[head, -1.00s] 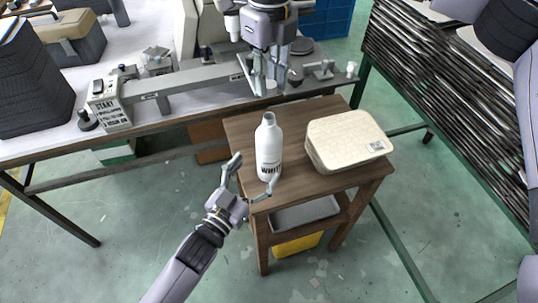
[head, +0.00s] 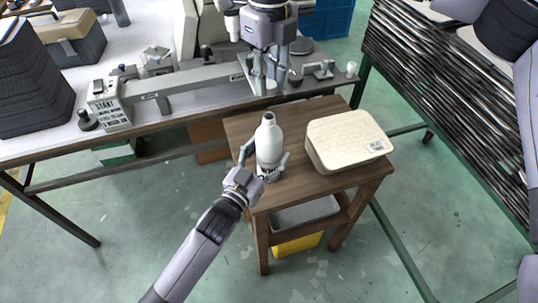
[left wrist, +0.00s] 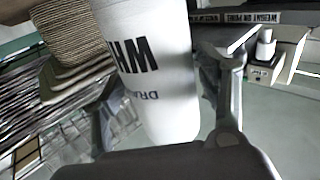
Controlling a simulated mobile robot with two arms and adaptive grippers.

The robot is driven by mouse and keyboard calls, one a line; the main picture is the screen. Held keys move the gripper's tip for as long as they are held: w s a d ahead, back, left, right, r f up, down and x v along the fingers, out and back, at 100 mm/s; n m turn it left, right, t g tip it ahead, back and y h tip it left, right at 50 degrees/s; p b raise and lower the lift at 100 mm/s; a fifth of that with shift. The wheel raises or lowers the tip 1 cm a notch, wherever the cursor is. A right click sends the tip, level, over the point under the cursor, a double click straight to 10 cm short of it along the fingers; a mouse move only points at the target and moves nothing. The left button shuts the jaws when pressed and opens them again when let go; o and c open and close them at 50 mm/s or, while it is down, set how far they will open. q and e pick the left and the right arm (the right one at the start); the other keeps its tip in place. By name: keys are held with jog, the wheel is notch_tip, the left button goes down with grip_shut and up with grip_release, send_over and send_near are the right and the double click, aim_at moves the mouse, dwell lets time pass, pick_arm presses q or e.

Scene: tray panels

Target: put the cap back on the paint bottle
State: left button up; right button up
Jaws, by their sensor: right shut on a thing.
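My left gripper (head: 265,161) is open, with one finger on each side of the bottle body. In the left wrist view the bottle (left wrist: 155,70) fills the space between the fingers, with a gap at the right finger. My right gripper (head: 271,82) hangs beyond the bottle, over the workbench's near edge. It is shut on a small pale thing, likely the cap, mostly hidden by the fingers.
A cream woven box (head: 347,140) with a label sits right of the bottle on the small table. The long workbench (head: 170,115) behind holds a grey beam and several tools. A rack of dark rods (head: 450,90) stands at the right.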

pick_arm(q)
jog(key=c, duration=1.5)
pick_arm(e)
jog(key=shift+f, duration=2.5)
